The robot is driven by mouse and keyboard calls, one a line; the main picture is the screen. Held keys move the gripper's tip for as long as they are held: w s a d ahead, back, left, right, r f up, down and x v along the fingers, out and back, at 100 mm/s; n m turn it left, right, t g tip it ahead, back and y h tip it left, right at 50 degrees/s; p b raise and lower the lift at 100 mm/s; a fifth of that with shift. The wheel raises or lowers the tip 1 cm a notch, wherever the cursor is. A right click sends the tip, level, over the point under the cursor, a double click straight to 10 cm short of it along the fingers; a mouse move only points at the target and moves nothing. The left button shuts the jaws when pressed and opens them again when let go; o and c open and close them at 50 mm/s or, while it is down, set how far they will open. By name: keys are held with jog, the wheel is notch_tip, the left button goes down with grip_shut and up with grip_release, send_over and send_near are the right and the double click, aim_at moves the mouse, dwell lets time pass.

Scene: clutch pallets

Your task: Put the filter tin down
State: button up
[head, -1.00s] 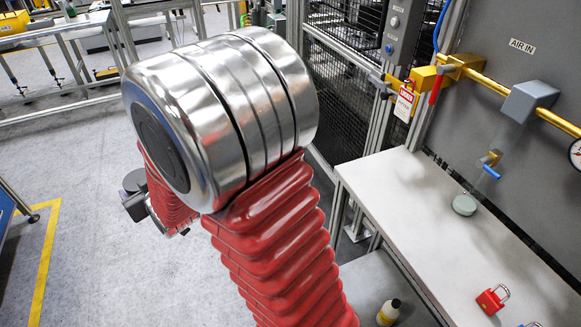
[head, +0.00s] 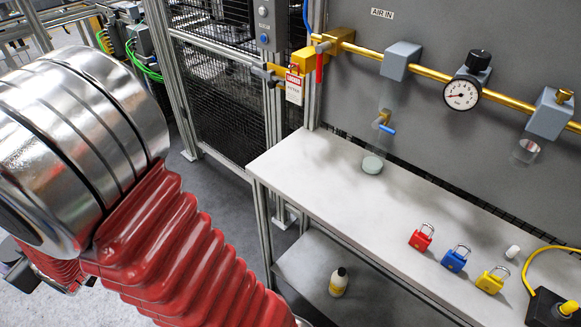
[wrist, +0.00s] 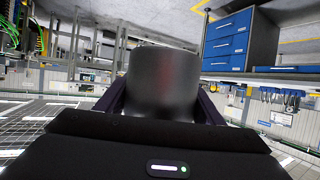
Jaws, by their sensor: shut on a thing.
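The filter tin (wrist: 162,88) is a dull grey cylinder in the middle of the wrist view. My gripper (wrist: 163,100) is shut on it, with a dark finger on either side. The tin's lower part is hidden behind the gripper's dark body. In the head view my arm fills the left side, and neither the tin nor the fingers can be made out there.
A pale workbench (head: 330,190) has bare room in its middle. On it are a round grey-green disc (head: 372,165) and red (head: 421,238), blue (head: 455,259) and yellow (head: 491,281) padlocks. A bottle (head: 339,282) stands on the lower shelf. A yellow pipe (head: 430,77) with a gauge (head: 462,94) runs above.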

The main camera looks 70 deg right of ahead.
jog(key=s+d+r+m+g+h, duration=0.1)
jog(key=d+r+m+h, duration=0.15)
jog(key=d, duration=0.75)
jog(key=s+d+r+m+h, duration=0.1)
jog(key=d+m+h, duration=0.25)
jog(key=d, duration=0.65)
jog(key=s+d+r+m+g+h, duration=0.1)
jog(key=s+d+m+g+h, duration=0.2)
jog(key=s+d, duration=0.5)
jog(key=s+d+r+m+g+h, duration=0.15)
jog(key=s+d, duration=0.25)
jog(key=d, duration=0.7)
jog(key=m+g+h, duration=0.2)
jog(key=m+g, duration=1)
jog(key=g, duration=0.2)
send_over(307, 161)
jog(key=shift+f, duration=2.85)
jog(key=shift+t, duration=0.25)
jog(key=shift+f, duration=2.1)
